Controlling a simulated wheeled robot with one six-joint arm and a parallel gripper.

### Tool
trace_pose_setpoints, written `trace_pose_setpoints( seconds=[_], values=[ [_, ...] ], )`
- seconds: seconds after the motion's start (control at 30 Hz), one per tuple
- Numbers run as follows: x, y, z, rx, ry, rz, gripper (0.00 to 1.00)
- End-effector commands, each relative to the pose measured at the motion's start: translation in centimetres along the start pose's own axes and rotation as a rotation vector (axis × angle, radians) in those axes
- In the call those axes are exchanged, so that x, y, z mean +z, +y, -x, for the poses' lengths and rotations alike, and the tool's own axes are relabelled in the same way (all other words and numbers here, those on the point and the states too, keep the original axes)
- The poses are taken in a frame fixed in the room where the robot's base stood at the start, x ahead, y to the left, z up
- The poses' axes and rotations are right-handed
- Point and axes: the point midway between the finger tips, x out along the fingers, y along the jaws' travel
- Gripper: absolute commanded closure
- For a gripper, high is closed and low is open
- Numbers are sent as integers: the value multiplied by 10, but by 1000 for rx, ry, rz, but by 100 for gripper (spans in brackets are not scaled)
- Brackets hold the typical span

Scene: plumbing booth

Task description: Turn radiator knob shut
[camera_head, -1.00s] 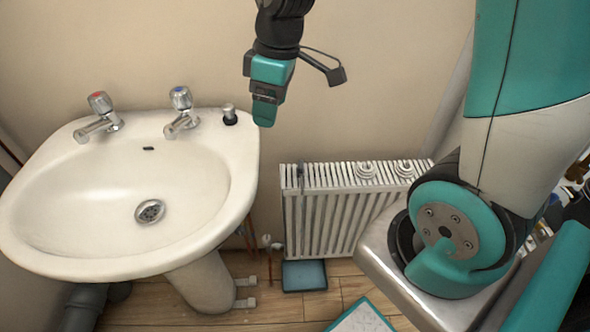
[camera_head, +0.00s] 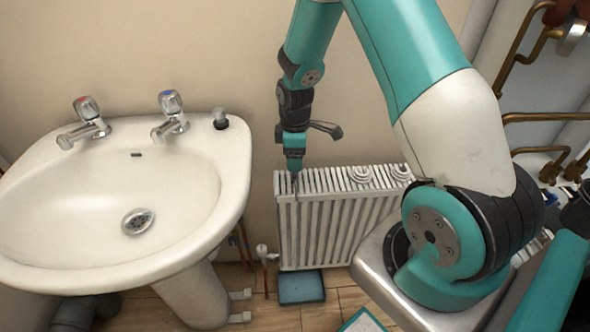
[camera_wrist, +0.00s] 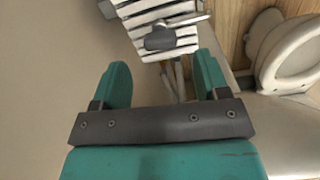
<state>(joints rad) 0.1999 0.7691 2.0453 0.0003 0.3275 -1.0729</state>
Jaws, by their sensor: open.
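The white radiator (camera_head: 318,225) stands against the wall, and its top also shows in the wrist view (camera_wrist: 165,15). A small pale valve knob (camera_head: 263,251) sits on a thin pipe just left of the radiator's lower corner. My gripper (camera_head: 293,170) points down over the radiator's top left end, above and right of the knob. In the wrist view my gripper (camera_wrist: 163,80) is open with nothing between its fingers. Thin pipework (camera_wrist: 176,80) shows beyond the gap there; I cannot tell the knob apart in it.
A white sink (camera_head: 75,165) with two taps and a pedestal fills the left side. A dark tool-like object (camera_wrist: 172,37) lies on the radiator top. A blue tray (camera_head: 302,287) sits on the wooden floor below the radiator. Copper pipes (camera_head: 520,55) run at the right.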

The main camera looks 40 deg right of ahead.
Motion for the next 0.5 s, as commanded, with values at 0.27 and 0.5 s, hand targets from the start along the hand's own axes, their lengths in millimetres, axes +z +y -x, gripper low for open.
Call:
trace_pose_setpoints(
  seconds=[0.27, 0.5],
  values=[
    [0, 0, -42, -1, 0, 0, 32],
    [0, 0, -50, 1, 1, 0, 32]
  ],
)
